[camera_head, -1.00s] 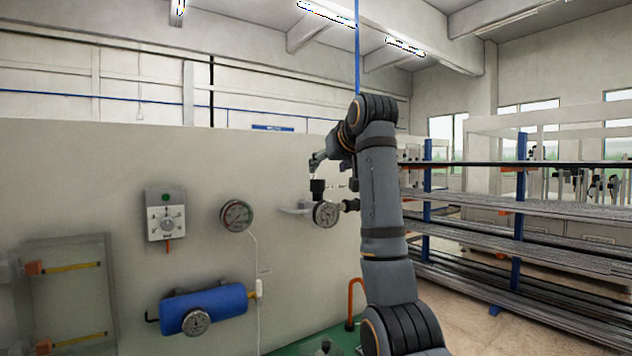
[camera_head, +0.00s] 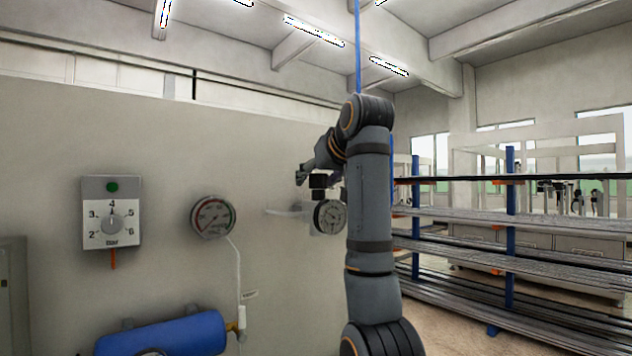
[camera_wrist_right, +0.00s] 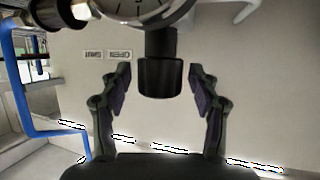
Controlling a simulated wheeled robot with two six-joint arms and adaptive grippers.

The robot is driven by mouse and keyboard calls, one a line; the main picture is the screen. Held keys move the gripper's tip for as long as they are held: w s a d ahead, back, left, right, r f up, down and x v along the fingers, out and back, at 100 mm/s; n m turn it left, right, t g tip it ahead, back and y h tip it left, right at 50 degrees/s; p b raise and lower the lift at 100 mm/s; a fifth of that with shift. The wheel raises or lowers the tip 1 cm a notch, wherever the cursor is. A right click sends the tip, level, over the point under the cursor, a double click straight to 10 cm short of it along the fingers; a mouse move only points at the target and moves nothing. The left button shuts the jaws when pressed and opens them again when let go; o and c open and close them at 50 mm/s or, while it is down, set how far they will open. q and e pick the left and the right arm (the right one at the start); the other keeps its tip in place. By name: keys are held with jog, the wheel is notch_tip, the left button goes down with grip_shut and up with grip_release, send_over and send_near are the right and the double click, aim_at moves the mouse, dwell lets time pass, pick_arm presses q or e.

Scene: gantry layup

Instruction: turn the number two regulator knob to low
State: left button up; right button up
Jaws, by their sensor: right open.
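A black regulator knob (camera_head: 318,181) sits above a round pressure gauge (camera_head: 329,216) on the grey panel. I cannot read a number on this regulator. My right gripper (camera_head: 306,172) is at the knob, partly hidden by its own arm. In the right wrist view, which is upside down, the knob (camera_wrist_right: 160,78) appears between the two fingers of my open right gripper (camera_wrist_right: 160,73). There is a gap on each side. The gauge's rim (camera_wrist_right: 140,14) shows at the top edge. My left gripper is not in view.
A dial box (camera_head: 112,214) numbered 2 to 6 in bar and a second gauge (camera_head: 213,216) are on the panel to the left. A blue tank (camera_head: 165,335) is below. Racks of long bars (camera_head: 480,235) stand to the right.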

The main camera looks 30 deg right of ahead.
jog(key=shift+c, duration=1.2)
jog(key=c, duration=1)
jog(key=shift+o, duration=0.2)
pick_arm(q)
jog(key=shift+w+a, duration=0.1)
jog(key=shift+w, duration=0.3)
